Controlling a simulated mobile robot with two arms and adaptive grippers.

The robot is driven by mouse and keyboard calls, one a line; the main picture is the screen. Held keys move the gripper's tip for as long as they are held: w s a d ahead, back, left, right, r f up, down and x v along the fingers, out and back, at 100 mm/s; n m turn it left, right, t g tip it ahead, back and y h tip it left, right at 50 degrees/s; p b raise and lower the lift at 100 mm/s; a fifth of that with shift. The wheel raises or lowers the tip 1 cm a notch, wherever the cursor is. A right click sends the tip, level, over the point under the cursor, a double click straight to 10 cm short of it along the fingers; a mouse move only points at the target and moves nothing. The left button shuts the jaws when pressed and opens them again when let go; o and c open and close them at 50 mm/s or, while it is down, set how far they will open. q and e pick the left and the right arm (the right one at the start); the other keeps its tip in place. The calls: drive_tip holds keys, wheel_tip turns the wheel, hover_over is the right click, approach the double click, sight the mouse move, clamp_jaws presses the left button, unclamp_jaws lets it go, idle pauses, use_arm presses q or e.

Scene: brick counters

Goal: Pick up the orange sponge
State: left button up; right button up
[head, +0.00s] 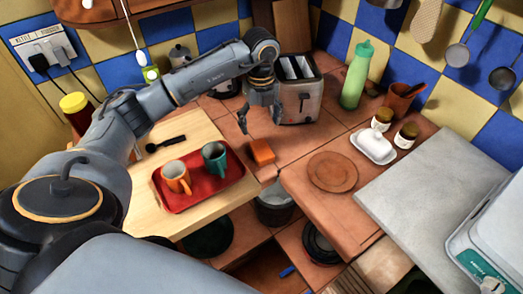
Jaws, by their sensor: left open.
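The orange sponge (262,152) lies on the brown tiled counter, just right of the wooden board and in front of the toaster. My left gripper (262,122) hangs above and just behind the sponge, fingers pointing down. It is open, with nothing between its fingers, and looks apart from the sponge. My right gripper is out of view.
A toaster (299,98) stands close behind the gripper. A round brown plate (333,171) lies to the right. Bare tiles surround the sponge.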

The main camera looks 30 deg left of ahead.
use_arm(q)
hover_over(261, 149)
wheel_tip(261, 149, down, 5)
drive_tip(key=shift+r+p, duration=0.15)
drive_tip(key=shift+p, duration=0.2)
wheel_tip(261, 149, down, 5)
drive_tip(key=shift+r+p, duration=0.1)
drive_tip(key=shift+p, duration=0.95)
drive_tip(key=shift+w+f, duration=0.1)
drive_tip(key=shift+f, duration=0.2)
drive_tip(key=c, duration=1)
